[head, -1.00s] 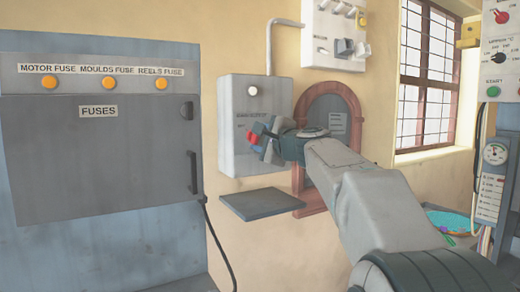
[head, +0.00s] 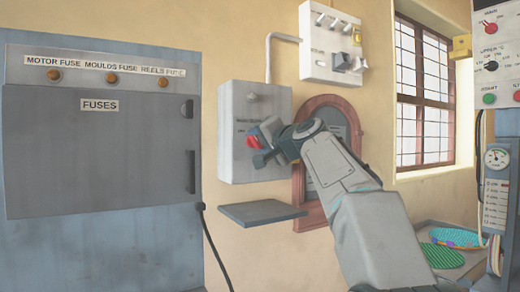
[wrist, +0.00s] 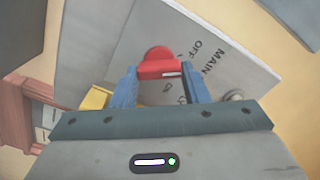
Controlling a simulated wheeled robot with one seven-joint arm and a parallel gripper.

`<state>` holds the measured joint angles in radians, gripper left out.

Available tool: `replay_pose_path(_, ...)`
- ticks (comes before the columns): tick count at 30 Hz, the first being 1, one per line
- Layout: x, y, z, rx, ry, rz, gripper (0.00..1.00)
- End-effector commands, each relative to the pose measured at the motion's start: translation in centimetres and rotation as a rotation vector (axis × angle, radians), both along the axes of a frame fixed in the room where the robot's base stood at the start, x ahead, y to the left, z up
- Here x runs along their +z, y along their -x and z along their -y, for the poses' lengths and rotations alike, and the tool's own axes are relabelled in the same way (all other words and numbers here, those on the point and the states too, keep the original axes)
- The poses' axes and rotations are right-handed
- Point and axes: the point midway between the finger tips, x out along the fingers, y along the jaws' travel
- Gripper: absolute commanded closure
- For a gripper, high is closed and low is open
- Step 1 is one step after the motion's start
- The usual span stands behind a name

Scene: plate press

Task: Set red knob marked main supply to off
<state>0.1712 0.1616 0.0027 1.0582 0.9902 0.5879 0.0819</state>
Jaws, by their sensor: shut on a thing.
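The red knob (head: 252,142) is on the front of the grey wall box (head: 228,160) in the head view. In the wrist view the red knob (wrist: 158,66) sits between the two blue fingers of my gripper (wrist: 160,74), which is shut on it. A small white mark shows near the right end of its bar. The words MAIN and OFF are readable on the panel beside it, slanted in this view; other lettering is partly hidden. In the head view my gripper (head: 264,144) partly covers the knob and the label.
A grey shelf (head: 262,212) juts out below the box. A white switch panel (head: 318,62) hangs above, to the right. A brown arched frame (head: 299,190) is behind my arm. The fuse cabinet (head: 95,185) stands left, with three dim orange lamps (head: 111,78).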

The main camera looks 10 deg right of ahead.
Motion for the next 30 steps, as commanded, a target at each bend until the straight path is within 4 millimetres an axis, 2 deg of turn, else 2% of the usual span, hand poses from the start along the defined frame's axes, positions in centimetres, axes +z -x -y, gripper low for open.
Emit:
replay_pose_path(12, -0.15, -0.03, -0.12, 0.003, 0.18, 0.055, 0.82)
replay_pose_path(29, -0.04, -0.02, -0.12, 0.002, 0.208, 0.063, 0.82)
replay_pose_path(30, -0.04, -0.01, -0.12, 0.001, 0.207, 0.064, 0.51)
